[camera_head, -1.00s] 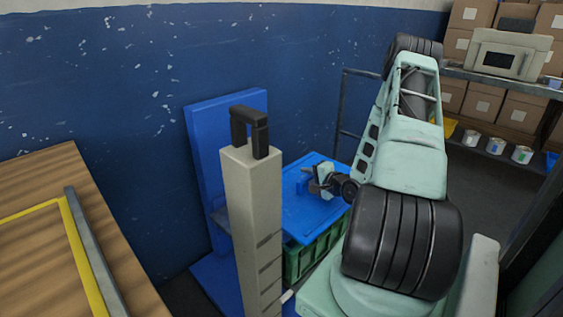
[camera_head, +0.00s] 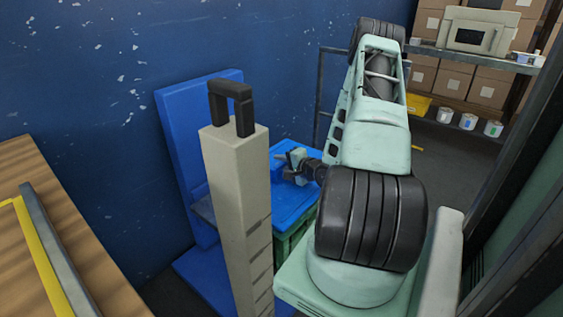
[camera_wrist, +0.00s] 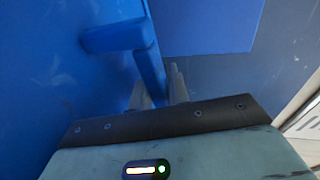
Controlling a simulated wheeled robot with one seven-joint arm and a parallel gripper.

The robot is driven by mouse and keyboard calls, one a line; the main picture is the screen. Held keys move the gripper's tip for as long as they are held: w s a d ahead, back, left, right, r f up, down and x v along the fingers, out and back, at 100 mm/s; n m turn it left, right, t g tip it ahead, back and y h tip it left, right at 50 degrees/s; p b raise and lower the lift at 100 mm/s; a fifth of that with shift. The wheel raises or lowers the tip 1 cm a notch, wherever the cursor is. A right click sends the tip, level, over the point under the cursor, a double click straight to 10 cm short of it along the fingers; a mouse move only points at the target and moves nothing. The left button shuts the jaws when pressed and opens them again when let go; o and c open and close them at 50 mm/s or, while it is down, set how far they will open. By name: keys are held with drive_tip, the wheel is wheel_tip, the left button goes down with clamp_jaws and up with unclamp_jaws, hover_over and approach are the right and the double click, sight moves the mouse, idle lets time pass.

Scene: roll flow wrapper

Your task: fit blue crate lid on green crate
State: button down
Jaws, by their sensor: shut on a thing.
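The blue lid (camera_head: 288,208) lies over the green crate (camera_head: 284,244) in the head view, behind the beige column. Only part of the crate's green side shows below it, and I cannot tell whether the lid's edges sit on the rim all round. My gripper (camera_head: 292,163) is over the lid. In the wrist view my gripper's grey fingers (camera_wrist: 159,88) stand either side of a raised blue part of the lid (camera_wrist: 148,68) and are shut on it. The crate cannot be made out in the wrist view.
A tall blue panel (camera_head: 186,150) on a blue base stands left of the crate against the blue wall (camera_head: 70,70). A wooden table (camera_head: 75,225) is at the left. A shelf with boxes (camera_head: 455,80) and cans is at the right. The beige column (camera_head: 238,190) blocks some view.

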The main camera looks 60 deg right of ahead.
sight(306, 186)
drive_tip(key=shift+f+b, duration=0.45)
drive_tip(key=shift+f, duration=0.45)
drive_tip(key=shift+s+r+p, duration=0.1)
drive_tip(key=shift+p, duration=0.4)
idle(0.4)
drive_tip(key=shift+f+b, duration=0.35)
drive_tip(key=shift+f, duration=0.15)
idle(0.4)
drive_tip(key=c, duration=1.6)
unclamp_jaws()
drive_tip(key=shift+a, duration=0.1)
drive_tip(key=shift+p+v, duration=2.05)
drive_tip(key=shift+v, duration=3.2)
drive_tip(key=shift+s+r, duration=0.1)
drive_tip(key=shift+s, duration=0.2)
